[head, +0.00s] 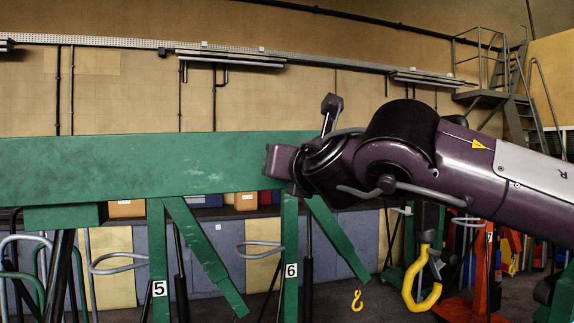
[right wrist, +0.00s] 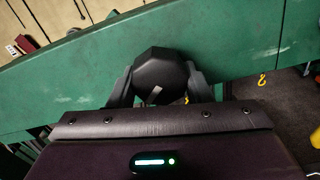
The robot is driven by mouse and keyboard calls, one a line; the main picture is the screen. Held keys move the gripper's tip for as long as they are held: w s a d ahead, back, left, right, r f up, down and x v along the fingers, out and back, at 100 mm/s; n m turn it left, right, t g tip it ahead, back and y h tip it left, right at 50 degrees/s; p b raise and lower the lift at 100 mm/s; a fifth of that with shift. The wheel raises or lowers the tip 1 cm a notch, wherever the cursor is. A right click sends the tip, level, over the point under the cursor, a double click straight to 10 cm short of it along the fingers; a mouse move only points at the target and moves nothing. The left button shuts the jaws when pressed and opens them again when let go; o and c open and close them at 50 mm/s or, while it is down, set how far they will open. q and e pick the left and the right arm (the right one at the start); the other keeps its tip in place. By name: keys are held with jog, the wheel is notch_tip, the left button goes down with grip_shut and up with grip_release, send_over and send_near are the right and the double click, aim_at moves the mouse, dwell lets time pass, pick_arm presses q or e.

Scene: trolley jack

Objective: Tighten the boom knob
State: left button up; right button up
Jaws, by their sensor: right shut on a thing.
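The green boom (head: 120,168) runs across the left half of the head view. It also crosses the right wrist view (right wrist: 70,88). The boom knob (right wrist: 160,72) is dark and many-sided, with a light mark near its lower edge. It sits against the boom, between the fingers of my right gripper (right wrist: 160,88), which is shut on it from both sides. In the head view my right gripper (head: 279,162) is at the boom's right part, and the hand and arm hide the knob. My left gripper is not in view.
Green legs labelled 5 (head: 159,250) and 6 (head: 290,250) stand below the boom. A yellow hook (head: 421,285) hangs under my right arm, and a smaller yellow hook (head: 357,300) hangs lower. An orange stand (head: 483,270) is at the right.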

jog(key=shift+f+m+b, duration=0.3)
jog(key=shift+m+b, duration=1.1)
jog(key=shift+b, duration=0.1)
jog(key=shift+a+m+b, duration=0.1)
jog(key=shift+m+b, duration=0.6)
jog(key=shift+m, duration=0.2)
jog(key=m+b, duration=0.1)
jog(key=m, duration=0.1)
jog(key=shift+a+r+m, duration=0.1)
jog(key=shift+r+m, duration=0.05)
jog(key=shift+m, duration=0.15)
jog(key=m+b, duration=0.1)
jog(key=m, duration=0.2)
jog(key=shift+r+m+b, duration=0.15)
jog(key=shift+m+b, duration=0.15)
jog(key=shift+b, duration=0.1)
jog(key=m+b, duration=0.1)
jog(key=m, duration=0.2)
jog(key=shift+r+m, duration=0.1)
jog(key=shift+m, duration=0.3)
jog(key=m+b, duration=0.1)
jog(key=m, duration=0.3)
jog(key=m+b, duration=0.1)
jog(key=m, duration=0.3)
jog(key=shift+r+m, duration=0.1)
jog(key=shift+m, duration=0.3)
jog(key=shift+m+b, duration=0.5)
jog(key=shift+m, duration=1.7)
jog(key=shift+w+r, duration=0.1)
